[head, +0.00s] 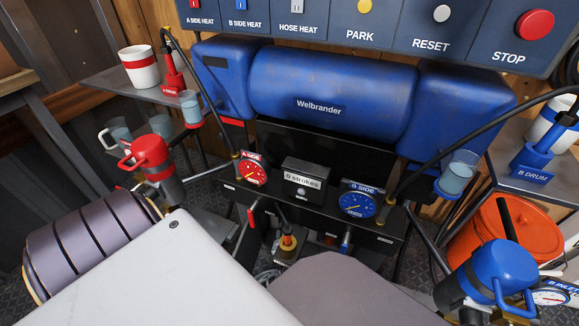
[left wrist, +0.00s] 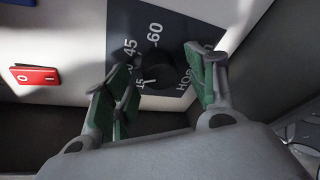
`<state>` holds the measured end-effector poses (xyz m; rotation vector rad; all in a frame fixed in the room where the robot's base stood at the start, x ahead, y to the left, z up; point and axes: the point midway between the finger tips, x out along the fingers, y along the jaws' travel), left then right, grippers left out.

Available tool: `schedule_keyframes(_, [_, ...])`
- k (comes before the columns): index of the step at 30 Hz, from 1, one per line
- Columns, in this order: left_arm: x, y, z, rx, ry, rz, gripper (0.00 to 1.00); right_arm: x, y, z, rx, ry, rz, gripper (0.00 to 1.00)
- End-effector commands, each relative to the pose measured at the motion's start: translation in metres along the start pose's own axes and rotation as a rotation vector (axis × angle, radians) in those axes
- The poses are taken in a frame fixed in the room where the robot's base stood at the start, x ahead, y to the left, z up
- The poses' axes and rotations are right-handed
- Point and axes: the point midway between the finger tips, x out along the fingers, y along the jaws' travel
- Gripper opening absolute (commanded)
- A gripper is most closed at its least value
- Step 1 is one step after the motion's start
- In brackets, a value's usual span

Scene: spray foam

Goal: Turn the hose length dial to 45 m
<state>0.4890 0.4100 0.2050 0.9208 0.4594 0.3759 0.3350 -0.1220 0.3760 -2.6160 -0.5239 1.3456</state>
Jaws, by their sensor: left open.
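In the left wrist view, the hose length dial is a dark round knob (left wrist: 170,74) on a dark panel plate (left wrist: 182,22) with white numbers. I can read 45 and 60, and a smaller 15 close to the knob; a number between 15 and 45 is partly covered. A short pale mark on the knob is on the side near the 15. My left gripper (left wrist: 160,62) is open, with one green-padded finger on each side of the knob. I cannot tell whether the pads touch it. The dial and both grippers are out of the head view.
A red rocker switch (left wrist: 36,75) is left of the dial in the left wrist view. In the head view, a blue Welbrander machine (head: 330,90) stands beneath a button panel (head: 330,15). A B SIDE gauge (head: 357,204) and an A SIDE gauge (head: 252,172) sit below it.

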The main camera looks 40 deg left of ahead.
Motion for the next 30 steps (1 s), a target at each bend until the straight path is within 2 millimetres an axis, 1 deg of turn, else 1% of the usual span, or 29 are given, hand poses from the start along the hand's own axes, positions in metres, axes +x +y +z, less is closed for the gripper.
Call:
schedule_keyframes(6, [-0.0001,0.0,-0.0002,0.0,0.0,0.0,0.57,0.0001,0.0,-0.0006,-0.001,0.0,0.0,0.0])
schedule_keyframes(7, [0.0,0.0,-0.0001,0.0,0.0,0.0,0.54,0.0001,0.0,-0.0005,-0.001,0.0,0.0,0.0])
schedule_keyframes(17, [0.0,0.0,0.0,0.0,0.0,0.0,0.12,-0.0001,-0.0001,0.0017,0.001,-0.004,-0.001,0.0])
schedule_keyframes(24, [0.0001,-0.0003,0.0001,0.008,0.001,0.003,0.11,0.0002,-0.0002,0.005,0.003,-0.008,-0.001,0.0])
schedule_keyframes(30, [0.0001,-0.0016,0.0002,0.051,0.004,0.017,0.11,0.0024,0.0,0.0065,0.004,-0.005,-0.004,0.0])
